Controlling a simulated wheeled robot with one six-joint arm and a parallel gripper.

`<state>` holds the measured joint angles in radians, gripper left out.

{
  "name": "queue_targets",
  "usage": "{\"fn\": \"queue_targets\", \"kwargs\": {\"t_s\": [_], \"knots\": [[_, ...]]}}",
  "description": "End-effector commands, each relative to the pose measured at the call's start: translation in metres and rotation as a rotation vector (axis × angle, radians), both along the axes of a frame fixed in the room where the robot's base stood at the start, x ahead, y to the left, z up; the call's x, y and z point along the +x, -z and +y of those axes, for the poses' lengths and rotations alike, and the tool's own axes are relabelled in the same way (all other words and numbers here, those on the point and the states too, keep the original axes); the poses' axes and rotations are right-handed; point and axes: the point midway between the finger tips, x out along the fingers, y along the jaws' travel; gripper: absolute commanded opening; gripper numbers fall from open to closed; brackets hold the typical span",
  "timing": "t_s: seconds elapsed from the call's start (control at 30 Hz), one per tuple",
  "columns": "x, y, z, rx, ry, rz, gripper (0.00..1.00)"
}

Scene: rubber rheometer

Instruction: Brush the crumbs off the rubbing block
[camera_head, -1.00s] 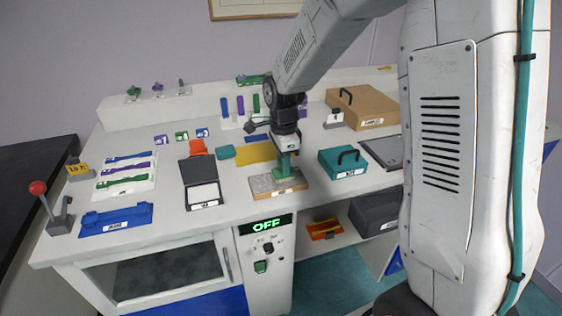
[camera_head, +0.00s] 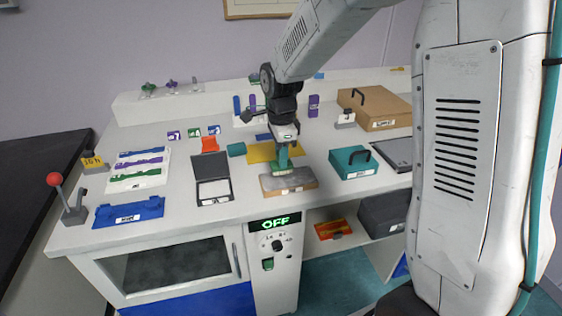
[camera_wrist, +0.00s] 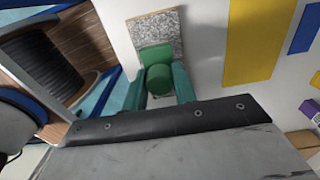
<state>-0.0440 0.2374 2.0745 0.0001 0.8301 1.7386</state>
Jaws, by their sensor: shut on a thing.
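The rubbing block (camera_head: 298,181) is a grey slab on a tan wooden base at the counter's front edge. In the wrist view, part of its speckled grey top (camera_wrist: 165,28) shows behind the brush. My gripper (camera_head: 283,152) is shut on a green brush (camera_head: 281,168), which also shows between the teal fingers (camera_wrist: 158,80) in the wrist view. The brush is upright over the back left part of the block, and its lower end appears to touch the top. Individual crumbs are too small to tell in the head view.
A black open case (camera_head: 213,190) lies left of the block and a teal case (camera_head: 352,162) with a black handle stands to its right. A yellow mat (camera_head: 262,153) lies behind. A panel reading OFF (camera_head: 274,223) is below. Bare counter lies between block and black case.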

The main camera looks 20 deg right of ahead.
Motion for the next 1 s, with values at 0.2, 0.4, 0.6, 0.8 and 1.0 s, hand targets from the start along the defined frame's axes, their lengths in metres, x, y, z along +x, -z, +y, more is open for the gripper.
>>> {"fn": "queue_targets", "kwargs": {"t_s": [0.2, 0.4, 0.6, 0.8, 1.0], "knots": [[0.000, -0.021, -0.003, 0.000, 0.005, -0.003, 0.00], [0.001, -0.039, -0.006, 0.000, 0.009, -0.002, 0.00], [0.000, -0.050, -0.008, 0.000, 0.011, -0.001, 0.00], [0.000, -0.051, -0.008, 0.000, 0.011, 0.000, 0.00], [0.000, -0.051, -0.008, 0.000, 0.011, 0.000, 0.00]]}}
